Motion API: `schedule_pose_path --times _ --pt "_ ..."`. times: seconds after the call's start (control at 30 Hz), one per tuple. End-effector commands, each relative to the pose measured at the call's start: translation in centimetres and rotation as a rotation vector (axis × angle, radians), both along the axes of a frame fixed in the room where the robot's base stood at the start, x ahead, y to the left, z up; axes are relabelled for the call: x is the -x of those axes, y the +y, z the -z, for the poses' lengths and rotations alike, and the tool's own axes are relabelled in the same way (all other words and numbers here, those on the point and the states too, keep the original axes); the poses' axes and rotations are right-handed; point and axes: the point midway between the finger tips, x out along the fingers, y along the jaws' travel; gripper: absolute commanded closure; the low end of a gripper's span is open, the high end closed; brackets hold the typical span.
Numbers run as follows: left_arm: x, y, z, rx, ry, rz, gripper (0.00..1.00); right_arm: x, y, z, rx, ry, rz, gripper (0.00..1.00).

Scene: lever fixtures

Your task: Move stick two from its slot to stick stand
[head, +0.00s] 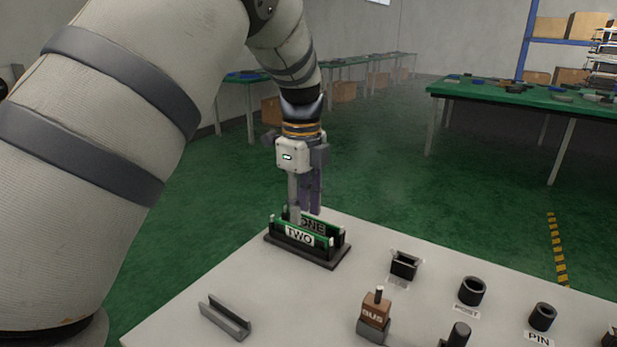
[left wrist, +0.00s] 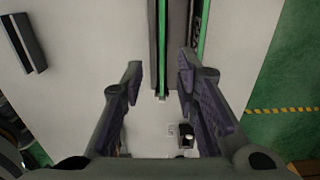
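Stick two (head: 318,239) is a green bar with a white "TWO" label, lying in the front slot of a dark holder (head: 308,257). Stick one, labelled "ONE" (head: 314,227), lies behind it. My left gripper (head: 304,213) points down at the holder, its fingertips close above the sticks. In the left wrist view its fingers are apart, on either side of a green bar (left wrist: 164,50); I see no contact. A short grey channel (head: 225,317), perhaps the stick stand, is at the table's front left and also shows in the left wrist view (left wrist: 27,42). My right gripper is out of view.
Right of the holder are a square dark socket (head: 404,264), a brown "BUS" block (head: 375,312), and round sockets labelled "POST" (head: 471,291) and "PIN" (head: 542,317). The white table (head: 285,300) is bare between channel and holder.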

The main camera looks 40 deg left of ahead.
Motion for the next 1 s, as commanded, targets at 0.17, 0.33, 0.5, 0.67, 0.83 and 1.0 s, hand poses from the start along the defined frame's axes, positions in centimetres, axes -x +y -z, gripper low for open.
schedule_pose_path --times 0.17,0.33,0.5,0.67,0.83,1.0 --pt "0.1 0.0 3.9 -0.003 0.004 0.0 0.72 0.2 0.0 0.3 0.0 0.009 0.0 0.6" --pt "0.0 0.0 5.6 -0.001 0.0 0.0 0.72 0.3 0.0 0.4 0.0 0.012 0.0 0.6" --pt "0.0 0.0 5.8 -0.001 -0.003 -0.001 0.72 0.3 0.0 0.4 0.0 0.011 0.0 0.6" --pt "0.0 0.0 5.7 -0.001 -0.002 0.0 0.83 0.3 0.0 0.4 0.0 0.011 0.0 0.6" --pt "0.0 0.0 5.8 -0.001 -0.001 0.0 1.0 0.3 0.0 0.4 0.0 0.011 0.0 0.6" --pt "0.0 0.0 5.8 -0.001 -0.001 0.0 1.0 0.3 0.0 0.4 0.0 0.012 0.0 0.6"
